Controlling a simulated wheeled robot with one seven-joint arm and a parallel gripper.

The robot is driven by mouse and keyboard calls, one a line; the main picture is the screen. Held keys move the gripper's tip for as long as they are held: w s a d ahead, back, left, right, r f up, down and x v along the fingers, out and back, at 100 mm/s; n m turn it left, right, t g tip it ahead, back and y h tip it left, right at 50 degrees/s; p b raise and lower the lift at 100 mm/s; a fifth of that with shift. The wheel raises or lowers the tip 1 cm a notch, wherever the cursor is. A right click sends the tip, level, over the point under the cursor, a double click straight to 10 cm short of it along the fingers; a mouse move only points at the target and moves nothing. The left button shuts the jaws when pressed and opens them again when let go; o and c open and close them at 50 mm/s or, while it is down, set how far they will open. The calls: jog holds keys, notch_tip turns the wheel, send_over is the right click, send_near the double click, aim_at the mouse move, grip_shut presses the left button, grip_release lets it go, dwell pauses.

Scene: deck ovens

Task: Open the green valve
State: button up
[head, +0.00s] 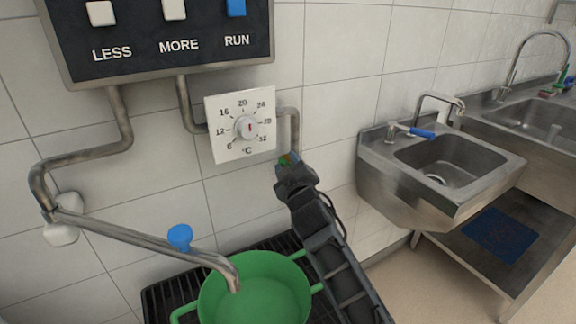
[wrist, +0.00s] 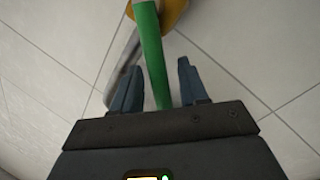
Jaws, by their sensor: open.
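The green valve handle (wrist: 152,50) is a straight bar in the wrist view, running from an orange-yellow body (wrist: 170,12) at the top down between my fingers. My gripper (wrist: 156,76) is open, with one finger on each side of the bar and a gap visible on both sides. In the head view, a small bit of the green valve (head: 284,159) shows at the lower end of the pipe right of the thermostat dial. My gripper (head: 288,168) is right at it there and hides most of it.
A white thermostat dial (head: 241,125) is on the tiled wall just left of my gripper. A green pot (head: 255,290) stands on a black grate below, under a metal spout (head: 150,243) with a blue knob (head: 180,237).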

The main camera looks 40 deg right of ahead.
grip_shut()
dwell(0.3)
jog(key=shift+r, duration=0.1)
